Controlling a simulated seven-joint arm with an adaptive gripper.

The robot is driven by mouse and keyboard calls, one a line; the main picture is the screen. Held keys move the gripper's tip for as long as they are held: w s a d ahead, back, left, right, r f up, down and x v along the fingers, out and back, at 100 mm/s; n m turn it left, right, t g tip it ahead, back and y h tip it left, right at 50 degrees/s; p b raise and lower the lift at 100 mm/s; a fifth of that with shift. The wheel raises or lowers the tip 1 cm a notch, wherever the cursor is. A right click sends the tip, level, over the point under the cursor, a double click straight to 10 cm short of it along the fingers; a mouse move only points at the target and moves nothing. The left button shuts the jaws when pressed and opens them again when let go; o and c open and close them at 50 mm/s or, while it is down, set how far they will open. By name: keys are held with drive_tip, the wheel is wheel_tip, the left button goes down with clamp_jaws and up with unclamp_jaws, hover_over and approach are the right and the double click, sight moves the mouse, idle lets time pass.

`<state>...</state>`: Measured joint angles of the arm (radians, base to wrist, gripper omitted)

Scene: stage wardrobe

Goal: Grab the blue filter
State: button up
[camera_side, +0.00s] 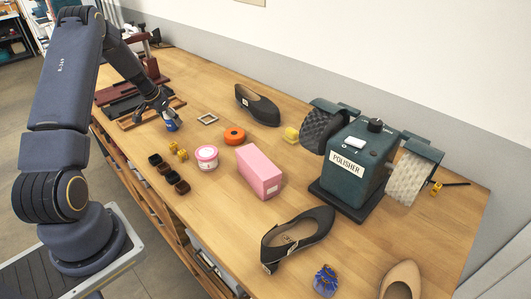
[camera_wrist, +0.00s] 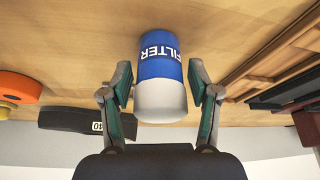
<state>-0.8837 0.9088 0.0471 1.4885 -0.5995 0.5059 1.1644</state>
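The blue filter (camera_side: 171,126) is a small blue cylinder with a white end, at the far left part of the bench in the side view. In the wrist view the filter (camera_wrist: 160,58) shows the word FILTER and lies between my two fingers. My gripper (camera_side: 163,108) is at the filter in the side view, pointing down at the bench. In the wrist view my gripper (camera_wrist: 160,78) is open, with a finger on each side of the filter and a narrow gap on both sides. Contact with the filter is not visible.
A wooden frame (camera_side: 137,121) lies close beside the filter. A small square frame (camera_side: 207,118), an orange roll (camera_side: 234,135), a black shoe (camera_side: 258,104), a pink tub (camera_side: 206,156) and a pink box (camera_side: 260,172) stand nearby. A polisher (camera_side: 352,165) stands farther right.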

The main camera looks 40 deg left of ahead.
drive_tip(key=c, duration=0.9)
drive_tip(key=shift+c, duration=0.2)
drive_tip(key=shift+r, duration=0.15)
